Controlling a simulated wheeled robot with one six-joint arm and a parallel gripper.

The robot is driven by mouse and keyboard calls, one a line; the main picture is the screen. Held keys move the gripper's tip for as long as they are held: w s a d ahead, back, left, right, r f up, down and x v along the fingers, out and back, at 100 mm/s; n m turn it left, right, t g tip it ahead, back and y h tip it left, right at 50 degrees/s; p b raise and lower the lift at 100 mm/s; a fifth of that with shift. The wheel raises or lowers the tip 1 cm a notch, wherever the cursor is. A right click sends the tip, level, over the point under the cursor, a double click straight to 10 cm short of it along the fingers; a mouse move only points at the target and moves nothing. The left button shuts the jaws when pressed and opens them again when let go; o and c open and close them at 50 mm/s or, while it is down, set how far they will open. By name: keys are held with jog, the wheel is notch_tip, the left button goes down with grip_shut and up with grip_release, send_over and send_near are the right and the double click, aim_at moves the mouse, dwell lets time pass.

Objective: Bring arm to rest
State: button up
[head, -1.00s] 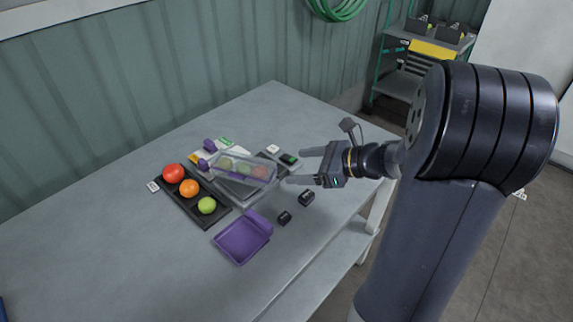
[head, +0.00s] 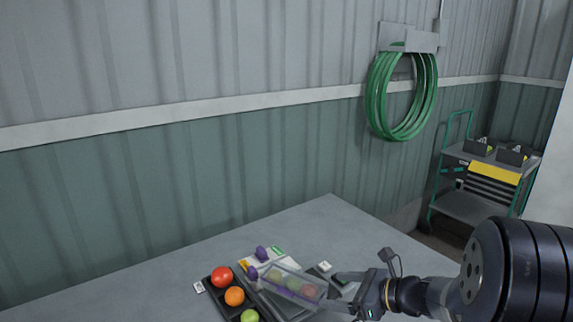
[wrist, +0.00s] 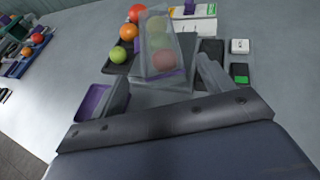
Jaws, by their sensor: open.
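My gripper (head: 345,291) is open at the right of the items on the grey table (head: 330,218). In the wrist view its two fingers (wrist: 165,85) stand apart with nothing held between them. A clear container (head: 291,284) with several tomatoes inside lies just beyond the fingertips, on a grey scale-like device (wrist: 160,97). I cannot tell whether a fingertip touches the container.
A black tray (wrist: 123,52) holds a red, an orange and a green tomato. A purple tray (wrist: 92,102) is partly hidden by a finger. Small devices and papers lie around. A green hose (head: 402,95) hangs on the wall; a cart (head: 485,180) stands behind right.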

aim_at(319, 289)
jog(key=x, duration=0.6)
jog(key=shift+w+a+f, duration=0.1)
jog(key=shift+a+f, duration=0.05)
jog(key=shift+a, duration=0.1)
notch_tip(319, 289, up, 2)
jog(key=shift+d+r, duration=0.1)
jog(key=shift+r, duration=0.75)
